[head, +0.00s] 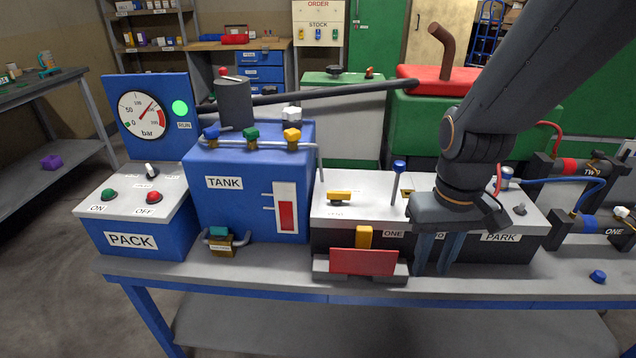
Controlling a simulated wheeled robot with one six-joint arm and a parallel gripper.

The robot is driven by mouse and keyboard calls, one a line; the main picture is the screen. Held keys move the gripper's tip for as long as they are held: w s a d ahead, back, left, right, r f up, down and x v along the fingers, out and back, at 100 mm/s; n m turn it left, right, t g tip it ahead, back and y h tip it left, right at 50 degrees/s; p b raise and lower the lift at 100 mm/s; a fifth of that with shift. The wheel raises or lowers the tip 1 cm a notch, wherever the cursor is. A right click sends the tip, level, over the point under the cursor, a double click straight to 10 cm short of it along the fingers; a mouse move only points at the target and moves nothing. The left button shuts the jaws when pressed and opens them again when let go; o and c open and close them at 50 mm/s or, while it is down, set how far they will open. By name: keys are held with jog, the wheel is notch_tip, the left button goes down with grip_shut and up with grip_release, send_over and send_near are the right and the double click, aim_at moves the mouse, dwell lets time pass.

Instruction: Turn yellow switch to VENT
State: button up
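A yellow switch (339,196) with a bar-shaped handle sits on the left part of the white top of a black control box (330,240). Its handle lies roughly left to right. A small label in front of it is too small to read, and I cannot make out the word VENT. My gripper (437,268) points down in front of the box, to the right of the switch and well apart from it. Its two fingers are apart, with nothing visible between them.
A blue-topped lever (398,180) stands between the switch and my arm. A red plate (362,262) and a yellow block (364,237) are at the box's front. The blue TANK (250,190) stands left. A blue knob (598,276) lies on the bench at right.

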jog(key=w+a+r+n, duration=0.2)
jog(key=w+a+n, duration=0.15)
jog(key=w, duration=0.25)
jog(key=w+a+r+n, duration=0.2)
jog(key=w+a+n, duration=0.15)
jog(key=w, duration=0.35)
notch_tip(320, 180, up, 4)
jog(key=n, duration=0.9)
send_over(339, 191)
jog(key=shift+s+d, duration=0.1)
jog(key=shift+s, duration=0.05)
jog(key=shift+f+n, duration=0.2)
jog(key=shift+n, duration=0.1)
notch_tip(339, 191, down, 7)
jog(key=shift+f+p, duration=0.15)
jog(key=shift+p, duration=0.3)
grip_shut()
